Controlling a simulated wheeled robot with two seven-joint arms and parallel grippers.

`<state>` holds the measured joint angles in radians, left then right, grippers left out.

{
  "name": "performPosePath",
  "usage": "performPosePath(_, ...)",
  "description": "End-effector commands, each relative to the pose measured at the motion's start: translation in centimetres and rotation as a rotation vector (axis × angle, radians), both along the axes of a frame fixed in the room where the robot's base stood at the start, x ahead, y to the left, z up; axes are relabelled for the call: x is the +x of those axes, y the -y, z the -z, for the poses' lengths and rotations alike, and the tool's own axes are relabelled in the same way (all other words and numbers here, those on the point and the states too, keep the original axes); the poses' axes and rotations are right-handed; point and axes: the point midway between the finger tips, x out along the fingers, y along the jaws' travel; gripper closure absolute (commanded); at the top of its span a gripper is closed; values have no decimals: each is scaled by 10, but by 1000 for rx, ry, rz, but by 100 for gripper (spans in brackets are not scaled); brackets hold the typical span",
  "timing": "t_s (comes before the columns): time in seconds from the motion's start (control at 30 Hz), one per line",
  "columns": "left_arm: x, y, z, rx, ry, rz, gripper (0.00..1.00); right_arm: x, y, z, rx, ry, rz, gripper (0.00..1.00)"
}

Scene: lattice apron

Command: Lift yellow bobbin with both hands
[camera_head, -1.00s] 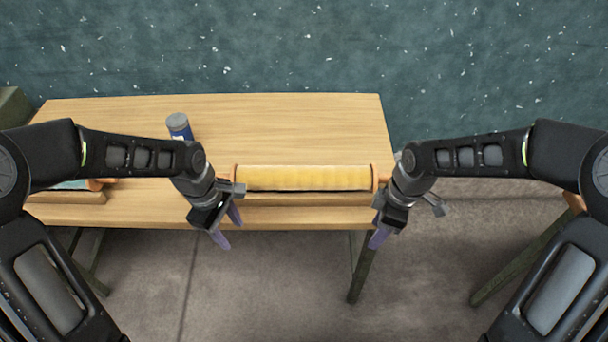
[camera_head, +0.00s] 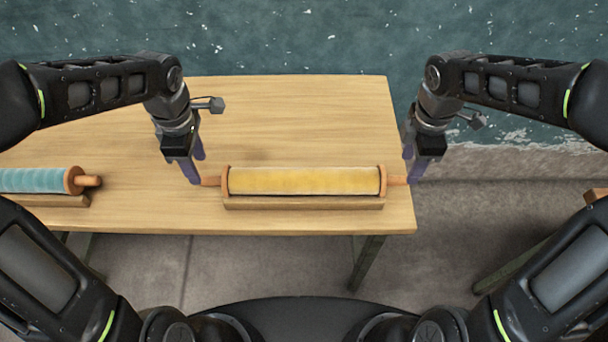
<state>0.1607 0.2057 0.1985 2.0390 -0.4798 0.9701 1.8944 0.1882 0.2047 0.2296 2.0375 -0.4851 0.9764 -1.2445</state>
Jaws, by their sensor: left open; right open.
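The yellow bobbin (camera_head: 304,181) lies lengthwise on a low wooden cradle (camera_head: 304,203) near the front edge of the table. It has orange-brown end flanges and a short handle at each end. My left gripper (camera_head: 197,172) is open with its purple fingers pointing down at the bobbin's left handle (camera_head: 211,181). My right gripper (camera_head: 411,172) is open at the right handle (camera_head: 397,180), beside the table's right edge. Whether the fingers straddle or touch the handles I cannot tell.
A teal bobbin (camera_head: 36,180) lies on its own wooden cradle (camera_head: 50,200) at the left. The wooden table (camera_head: 290,110) is clear behind the yellow bobbin. Part of another wooden surface (camera_head: 594,195) shows at the far right.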

Motion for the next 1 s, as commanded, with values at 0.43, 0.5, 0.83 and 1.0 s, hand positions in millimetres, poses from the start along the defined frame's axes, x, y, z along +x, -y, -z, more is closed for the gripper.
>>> performPosePath(0.43, -1, 0, 35, 0, -5, 2, 53, -1, 0, 35, 1, -4, -1, 52)
performPosePath(0.5, -1, 0, 45, -1, -5, 1, 53, -1, -1, 45, 1, -4, -1, 52)
performPosePath(0.83, 0, 0, 77, -1, -1, 1, 53, 0, 0, 77, 1, -1, 1, 52)
performPosePath(1.0, 0, 0, 79, 0, 0, 1, 53, 0, 0, 79, 1, 0, 1, 52)
